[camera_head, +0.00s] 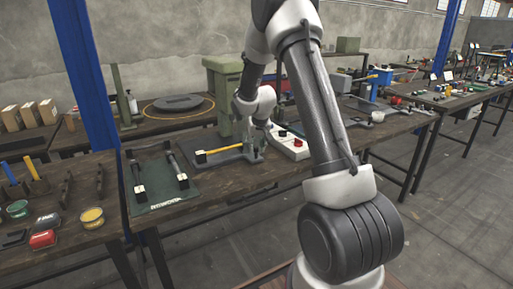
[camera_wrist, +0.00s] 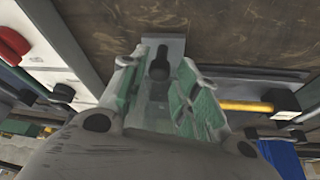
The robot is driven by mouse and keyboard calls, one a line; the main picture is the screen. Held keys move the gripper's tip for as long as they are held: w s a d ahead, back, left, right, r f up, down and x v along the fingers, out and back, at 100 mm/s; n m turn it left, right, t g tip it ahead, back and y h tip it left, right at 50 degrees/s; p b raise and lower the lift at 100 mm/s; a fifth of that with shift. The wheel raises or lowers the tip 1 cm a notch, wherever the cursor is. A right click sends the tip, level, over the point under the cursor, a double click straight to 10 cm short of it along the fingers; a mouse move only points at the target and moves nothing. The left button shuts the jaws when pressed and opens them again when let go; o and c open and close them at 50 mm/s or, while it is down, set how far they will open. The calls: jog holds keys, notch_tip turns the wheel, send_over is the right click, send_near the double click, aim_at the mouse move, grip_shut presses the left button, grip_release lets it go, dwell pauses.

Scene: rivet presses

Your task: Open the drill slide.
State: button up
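In the wrist view, a dark upright knob (camera_wrist: 159,66) stands on a small light grey plate (camera_wrist: 174,46) at the wooden bench top. I take this as part of the drill slide, but cannot be sure. My gripper (camera_wrist: 160,82) has its two green-padded fingers apart, one on each side of the knob, with a gap showing at the tips. In the head view, my wrist reaches down to the bench beside a green press column (camera_head: 222,85). My fingertips and the knob are hidden there.
A dark green mat (camera_head: 160,194) lies further left. A blue post (camera_head: 85,75) stands nearby.

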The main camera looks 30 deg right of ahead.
jog(key=v, duration=1.1)
jog(key=shift+s+f, duration=0.1)
jog(key=s+f+g, duration=0.2)
jog(key=s+f, duration=0.1)
jog(key=s, duration=0.3)
jog(key=s+a+r+n, duration=0.1)
jog(key=s+r, duration=0.4)
jog(key=s, duration=0.5)
jog(key=s+a+r+n+t, duration=0.1)
jog(key=s+a+r, duration=0.3)
jog(key=s, duration=0.6)
jog(key=s+a+r+n+t+y, duration=0.1)
jog(key=s+a+r, duration=0.2)
jog(key=s+r, duration=0.3)
jog(key=s, duration=0.4)
jog(key=shift+s+a+r, duration=0.2)
jog(key=shift+s+r, duration=0.05)
